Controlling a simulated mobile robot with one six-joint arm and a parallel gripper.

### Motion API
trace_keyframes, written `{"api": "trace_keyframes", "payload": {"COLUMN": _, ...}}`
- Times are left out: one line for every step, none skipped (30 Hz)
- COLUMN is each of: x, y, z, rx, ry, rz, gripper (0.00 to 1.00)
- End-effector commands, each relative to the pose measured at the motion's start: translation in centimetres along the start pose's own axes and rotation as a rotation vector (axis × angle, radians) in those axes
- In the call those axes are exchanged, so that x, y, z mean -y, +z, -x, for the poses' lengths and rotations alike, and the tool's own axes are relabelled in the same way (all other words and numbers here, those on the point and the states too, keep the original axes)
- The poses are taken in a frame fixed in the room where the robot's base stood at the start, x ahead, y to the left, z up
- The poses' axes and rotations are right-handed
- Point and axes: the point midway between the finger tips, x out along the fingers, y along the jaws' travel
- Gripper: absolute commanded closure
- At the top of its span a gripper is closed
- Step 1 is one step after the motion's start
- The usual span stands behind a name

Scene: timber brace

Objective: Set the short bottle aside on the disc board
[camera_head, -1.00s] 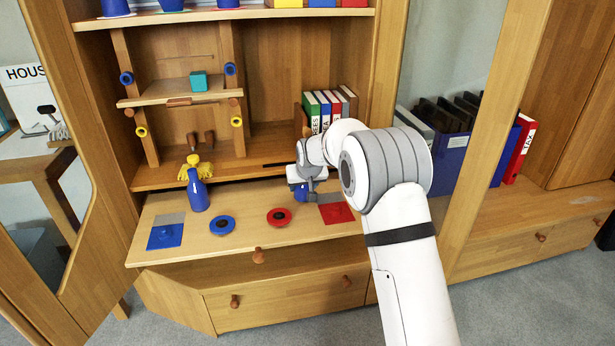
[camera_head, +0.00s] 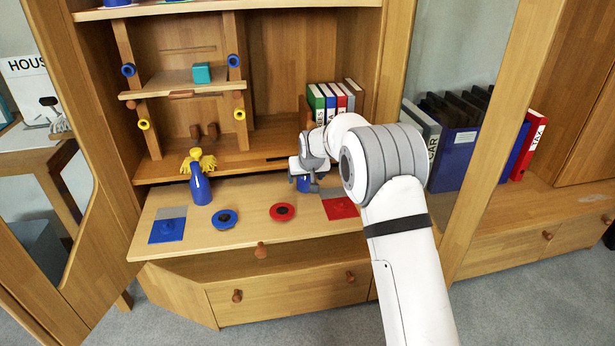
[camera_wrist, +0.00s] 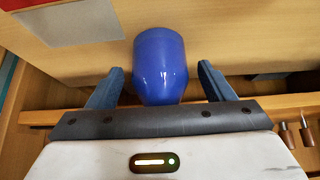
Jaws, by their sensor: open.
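The short blue bottle (camera_head: 304,185) stands on the wooden worktop at its back right, partly hidden by my gripper (camera_head: 303,174). In the wrist view the bottle (camera_wrist: 160,62) is between my two spread fingers (camera_wrist: 160,82), with a visible gap on each side. My gripper is open and holds nothing. A blue disc (camera_head: 225,219) and a red disc (camera_head: 282,212) lie flat on the worktop (camera_head: 250,232), left of the bottle. I cannot tell for certain which surface is the disc board.
A blue square plate (camera_head: 167,231) and a red square plate (camera_head: 340,208) lie on the worktop. Binders (camera_head: 335,103) stand behind my gripper. A shelf (camera_head: 180,84) holds a teal cube (camera_head: 202,73).

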Motion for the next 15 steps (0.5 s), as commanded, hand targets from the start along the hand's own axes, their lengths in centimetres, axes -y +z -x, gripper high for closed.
{"api": "trace_keyframes", "payload": {"x": 0.0, "y": 0.0, "z": 0.0, "rx": 0.000, "ry": 0.000, "rz": 0.000, "gripper": 0.25}}
{"api": "trace_keyframes", "payload": {"x": 0.0, "y": 0.0, "z": 0.0, "rx": 0.000, "ry": 0.000, "rz": 0.000, "gripper": 0.25}}
{"api": "trace_keyframes", "payload": {"x": 0.0, "y": 0.0, "z": 0.1, "rx": 0.000, "ry": 0.000, "rz": 0.000, "gripper": 0.25}}
{"api": "trace_keyframes", "payload": {"x": 0.0, "y": -0.1, "z": 0.1, "rx": 0.000, "ry": 0.000, "rz": 0.000, "gripper": 0.25}}
{"api": "trace_keyframes", "payload": {"x": 0.0, "y": -0.2, "z": 0.3, "rx": -0.001, "ry": 0.000, "rz": 0.000, "gripper": 0.25}}
{"api": "trace_keyframes", "payload": {"x": 0.0, "y": -0.3, "z": 0.6, "rx": -0.001, "ry": 0.000, "rz": 0.000, "gripper": 0.25}}
{"api": "trace_keyframes", "payload": {"x": 0.0, "y": -0.3, "z": 0.9, "rx": -0.001, "ry": 0.000, "rz": 0.000, "gripper": 0.25}}
{"api": "trace_keyframes", "payload": {"x": 0.0, "y": -0.3, "z": 1.3, "rx": 0.000, "ry": 0.000, "rz": 0.000, "gripper": 0.25}}
{"api": "trace_keyframes", "payload": {"x": 0.0, "y": -0.4, "z": 2.0, "rx": -0.001, "ry": 0.000, "rz": 0.000, "gripper": 0.25}}
{"api": "trace_keyframes", "payload": {"x": 0.0, "y": -0.4, "z": 2.6, "rx": -0.002, "ry": 0.000, "rz": 0.000, "gripper": 0.25}}
{"api": "trace_keyframes", "payload": {"x": -0.1, "y": -0.4, "z": 3.2, "rx": -0.002, "ry": 0.000, "rz": 0.000, "gripper": 0.25}}
{"api": "trace_keyframes", "payload": {"x": -0.1, "y": -0.5, "z": 4.2, "rx": -0.003, "ry": 0.000, "rz": 0.000, "gripper": 0.25}}
{"api": "trace_keyframes", "payload": {"x": -0.1, "y": -0.5, "z": 4.8, "rx": -0.002, "ry": 0.000, "rz": 0.000, "gripper": 0.25}}
{"api": "trace_keyframes", "payload": {"x": -0.1, "y": -0.5, "z": 5.5, "rx": -0.002, "ry": 0.000, "rz": 0.000, "gripper": 0.25}}
{"api": "trace_keyframes", "payload": {"x": -0.1, "y": -0.5, "z": 6.5, "rx": -0.002, "ry": 0.000, "rz": -0.001, "gripper": 0.25}}
